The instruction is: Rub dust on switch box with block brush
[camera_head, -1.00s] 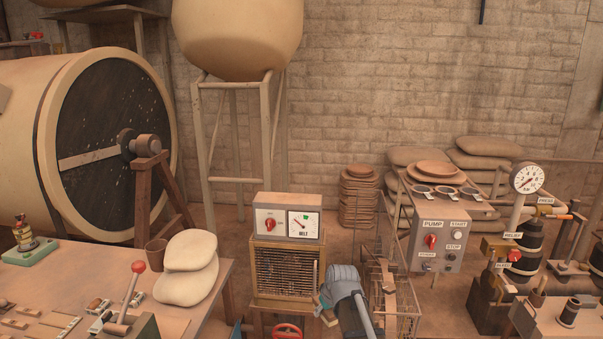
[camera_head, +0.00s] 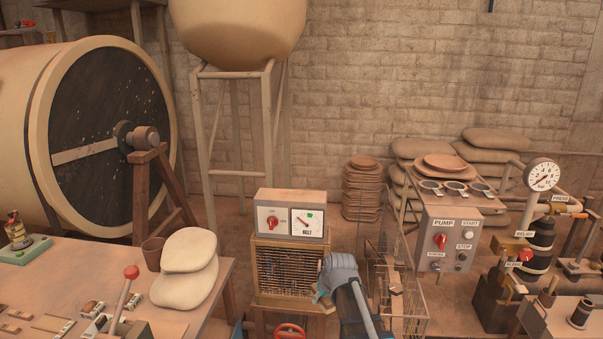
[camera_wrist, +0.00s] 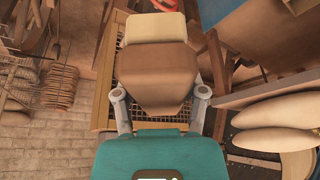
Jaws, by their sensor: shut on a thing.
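My gripper (camera_wrist: 159,97) is shut on the block brush (camera_wrist: 155,70), a brown block with a cream end strip at the top of the wrist view. In the head view my gripper (camera_head: 322,291) is in front of the wire-grid cabinet, and the brush is mostly hidden. A grey box labelled PUMP (camera_head: 447,240), with a red knob and START and STOP buttons, stands to the right, apart from the brush. Another switch box labelled MELT (camera_head: 291,215), with a red knob and a dial, sits on top of the cabinet. I cannot make out dust on either.
The wire-grid cabinet (camera_head: 264,279) stands behind my gripper. A wire basket (camera_head: 410,305) is just right of my arm. A bench with sacks (camera_head: 185,286) is at left. Pipework with a gauge (camera_head: 542,174) is at far right. Open air lies above the basket.

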